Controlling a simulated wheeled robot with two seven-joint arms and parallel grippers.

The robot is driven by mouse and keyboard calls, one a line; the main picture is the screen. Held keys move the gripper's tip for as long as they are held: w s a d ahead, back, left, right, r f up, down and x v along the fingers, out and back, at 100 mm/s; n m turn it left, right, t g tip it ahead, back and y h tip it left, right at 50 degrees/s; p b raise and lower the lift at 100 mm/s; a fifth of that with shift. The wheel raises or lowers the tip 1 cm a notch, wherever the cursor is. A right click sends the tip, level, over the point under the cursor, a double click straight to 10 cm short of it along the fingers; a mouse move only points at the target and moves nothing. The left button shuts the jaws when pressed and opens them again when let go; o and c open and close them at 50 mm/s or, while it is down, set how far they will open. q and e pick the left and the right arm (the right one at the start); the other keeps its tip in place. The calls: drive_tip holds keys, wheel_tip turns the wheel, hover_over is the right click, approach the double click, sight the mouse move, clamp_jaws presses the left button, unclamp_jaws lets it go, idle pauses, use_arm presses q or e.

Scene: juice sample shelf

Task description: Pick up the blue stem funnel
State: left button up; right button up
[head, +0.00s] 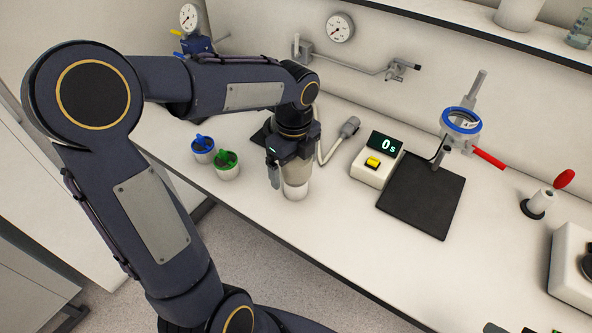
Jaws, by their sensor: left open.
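A small blue piece with a short upright part, which looks like the blue stem funnel (202,143), sits in a pale cup (204,157) near the front edge of the bench, at the left of the head view. Its lower part is hidden in the cup. My left gripper (288,184) is open and points down, to the right of the blue piece and apart from it. A pale cylindrical container (297,190) stands at its fingers, partly hidden by them; I cannot tell whether they touch it. My right gripper is out of view.
A green piece (226,159) sits in a cup right beside the blue one, towards my gripper. A timer (377,168), a dark mat (422,196) and a stand with a blue ring (461,120) are to the right. The bench front edge is close.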

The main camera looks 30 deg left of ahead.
use_arm(q)
drive_tip(key=shift+f, duration=0.2)
drive_tip(key=c, duration=1.1)
